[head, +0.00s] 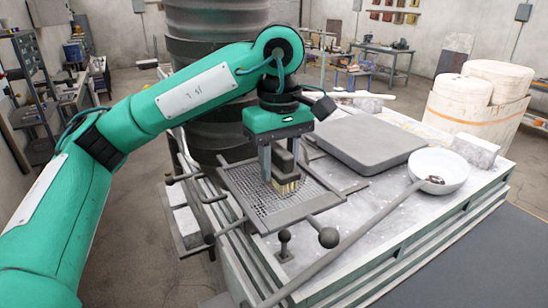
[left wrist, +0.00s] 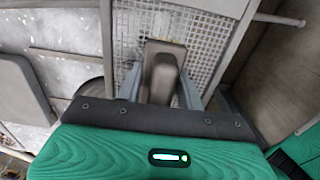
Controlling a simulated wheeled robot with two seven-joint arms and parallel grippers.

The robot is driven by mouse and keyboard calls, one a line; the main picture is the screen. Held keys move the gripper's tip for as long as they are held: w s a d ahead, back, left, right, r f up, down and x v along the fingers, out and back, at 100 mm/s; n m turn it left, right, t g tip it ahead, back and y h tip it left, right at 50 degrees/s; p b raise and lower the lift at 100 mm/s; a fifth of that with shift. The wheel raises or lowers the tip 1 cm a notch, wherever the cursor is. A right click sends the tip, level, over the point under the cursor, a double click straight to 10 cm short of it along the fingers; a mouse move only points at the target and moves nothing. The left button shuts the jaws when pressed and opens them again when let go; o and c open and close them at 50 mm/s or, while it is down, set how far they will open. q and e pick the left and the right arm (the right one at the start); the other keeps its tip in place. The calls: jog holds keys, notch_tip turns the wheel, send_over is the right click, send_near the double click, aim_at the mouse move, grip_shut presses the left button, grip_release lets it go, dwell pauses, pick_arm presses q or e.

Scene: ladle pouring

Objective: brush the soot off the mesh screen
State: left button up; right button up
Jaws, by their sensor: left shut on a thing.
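The mesh screen (head: 250,190) is a grey wire grid in a flat frame at the left edge of the workbench. Its grid also shows in the left wrist view (left wrist: 205,40), mostly pale and light grey. My left gripper (head: 278,172) is above the mesh, pointing down, shut on a brush (head: 285,186) with a dark block and tan bristles. The bristles are at the mesh surface; whether they press on it I cannot tell. In the left wrist view the brush's grey-brown block (left wrist: 162,70) sits between the fingers. My right gripper is not in view.
A ladle with a white bowl (head: 440,168) lies across the bench, its long handle running to the front. A grey slab (head: 368,143) lies behind the mesh. A small knobbed post (head: 284,243) stands at the front. A dark ribbed column (head: 205,80) rises behind my arm.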

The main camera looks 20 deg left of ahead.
aim_at(277, 174)
pick_arm(q)
jog(key=shift+s+d+f, duration=0.1)
jog(key=shift+s+d, duration=0.45)
jog(key=shift+d, duration=0.15)
jog(key=shift+s+d, duration=0.5)
jog(key=shift+d, duration=0.2)
jog(key=shift+s+a+r, duration=0.2)
jog(key=shift+s+a, duration=0.35)
jog(key=shift+a, duration=0.05)
jog(key=shift+w+a, duration=0.15)
jog(key=shift+a, duration=0.25)
jog(key=shift+w+a, duration=0.75)
jog(key=shift+a, duration=0.05)
jog(key=shift+w+a+f, duration=0.15)
jog(key=shift+w+a, duration=0.45)
jog(key=shift+a, duration=0.2)
jog(key=shift+w+a+f, duration=0.1)
jog(key=shift+w+a, duration=0.45)
jog(key=shift+a, duration=0.2)
jog(key=shift+w+a+p, duration=0.3)
jog(key=shift+w+a, duration=0.75)
jog(key=shift+a, duration=0.3)
jog(key=shift+s+r, duration=0.1)
jog(key=shift+r, duration=0.05)
